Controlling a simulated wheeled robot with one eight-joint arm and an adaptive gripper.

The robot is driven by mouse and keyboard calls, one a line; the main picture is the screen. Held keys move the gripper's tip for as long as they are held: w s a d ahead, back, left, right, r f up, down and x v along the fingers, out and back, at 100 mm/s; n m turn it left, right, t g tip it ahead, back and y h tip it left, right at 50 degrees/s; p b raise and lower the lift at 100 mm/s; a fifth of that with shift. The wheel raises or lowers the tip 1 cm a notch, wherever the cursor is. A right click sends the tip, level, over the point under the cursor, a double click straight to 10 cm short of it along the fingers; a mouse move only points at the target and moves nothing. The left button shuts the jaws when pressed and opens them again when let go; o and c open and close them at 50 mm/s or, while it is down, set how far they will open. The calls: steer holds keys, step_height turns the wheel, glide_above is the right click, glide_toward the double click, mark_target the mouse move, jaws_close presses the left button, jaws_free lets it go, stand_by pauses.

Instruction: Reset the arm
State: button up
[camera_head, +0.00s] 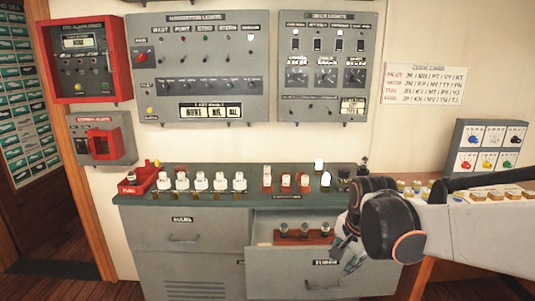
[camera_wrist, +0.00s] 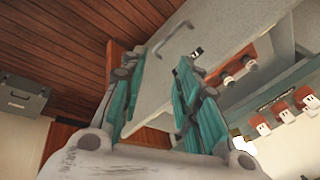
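My arm comes in from the right in the head view. My gripper (camera_head: 350,254) hangs in front of the right end of the counter, beside the open drawer (camera_head: 285,270). In the wrist view my gripper (camera_wrist: 163,72) has its two teal-padded fingers spread apart with nothing between them. The drawer's front and handle (camera_wrist: 178,40) lie beyond the fingertips there. Inside the drawer is a brown-red rack (camera_head: 303,237) holding several dark-topped pieces. My gripper hides part of the drawer's right side.
The green-topped counter (camera_head: 225,193) carries a row of white and red-based lamp pieces and a red tray (camera_head: 138,182). Grey panels (camera_head: 200,68) hang on the wall above. A wooden table with small items stands at right behind my arm. A grey case (camera_wrist: 22,95) sits on the floor.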

steer(key=s+r+n+t, duration=0.3)
steer(key=s+n, duration=0.8)
steer(key=s, duration=0.8)
steer(key=shift+d+r+n, duration=0.15)
steer(key=shift+r+n, duration=0.05)
steer(key=shift+n, duration=0.2)
steer(key=shift+s, duration=0.1)
